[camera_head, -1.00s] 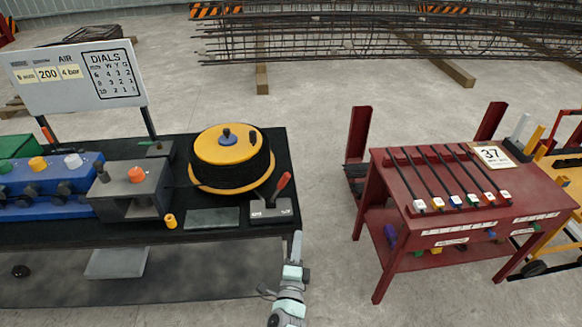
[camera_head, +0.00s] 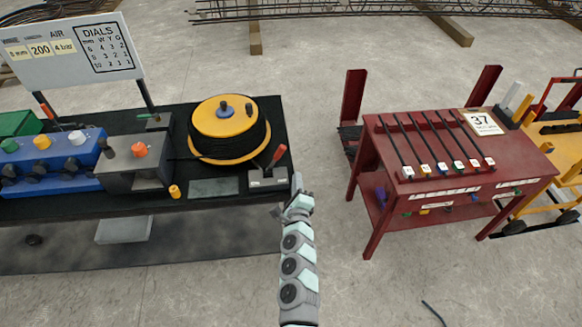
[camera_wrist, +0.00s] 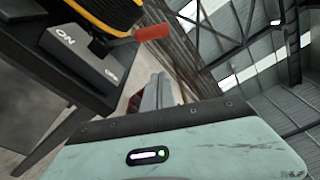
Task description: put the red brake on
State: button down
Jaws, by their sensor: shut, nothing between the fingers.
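The red brake lever (camera_head: 275,156) rises at a tilt from a small grey block (camera_head: 268,183) on the black bench, just right of the yellow-topped reel (camera_head: 229,130). In the wrist view the red handle (camera_wrist: 153,32) points right, and its block (camera_wrist: 88,55) carries the words ON and OFF, with ON on the left part of the picture. My gripper (camera_head: 297,182) is just right of the block, at the bench's right edge, apart from the lever. It is shut and empty. In the wrist view my fingers (camera_wrist: 160,92) show below the handle.
An orange knob (camera_head: 139,150) on a grey box and a yellow cylinder (camera_head: 174,191) stand left on the bench. A red table (camera_head: 455,178) with several black rods is at right. Bare floor lies between bench and table.

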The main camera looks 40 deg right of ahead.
aim_at(275, 160)
jog(key=r+b+x, duration=0.1)
jog(key=b+x, duration=0.3)
jog(key=x, duration=0.6)
jog(key=a+p, duration=0.2)
jog(key=a+r+p, duration=0.1)
jog(key=shift+w+a+p, duration=0.3)
jog(key=shift+w, duration=0.05)
jog(key=shift+f, duration=0.1)
